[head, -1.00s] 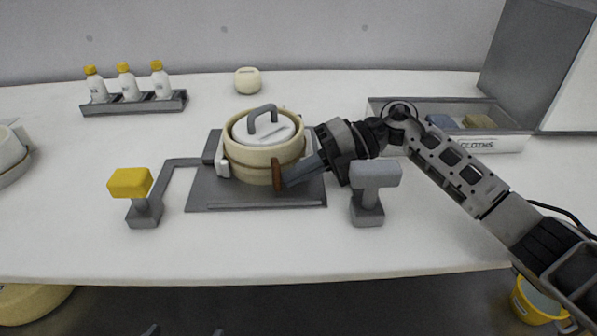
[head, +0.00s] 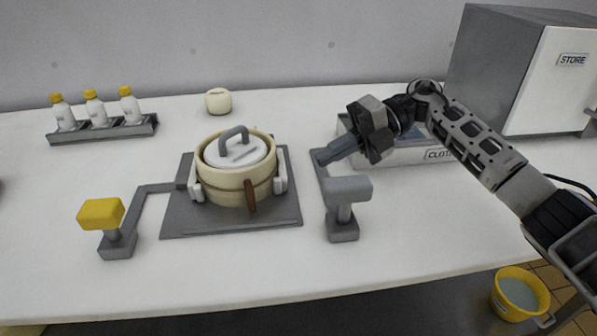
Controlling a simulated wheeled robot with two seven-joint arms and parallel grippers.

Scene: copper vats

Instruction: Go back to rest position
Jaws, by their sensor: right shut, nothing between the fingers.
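My right gripper (head: 322,157) is shut and empty. It hangs above the table to the right of the cream pot, apart from it, and in front of the cloths box. The pot (head: 215,180) stands on a grey plate (head: 190,222), with a white lid (head: 240,155) on top and a brown strip (head: 250,196) hanging down its front. My left gripper is not in view.
A grey-topped post (head: 342,215) stands just below my right gripper. A yellow-topped post (head: 108,222) is at the left. The cloths box (head: 410,157) and store cabinet (head: 500,75) are behind my arm. Bottles stand in a rack (head: 105,132). A yellow bucket (head: 520,293) is on the floor.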

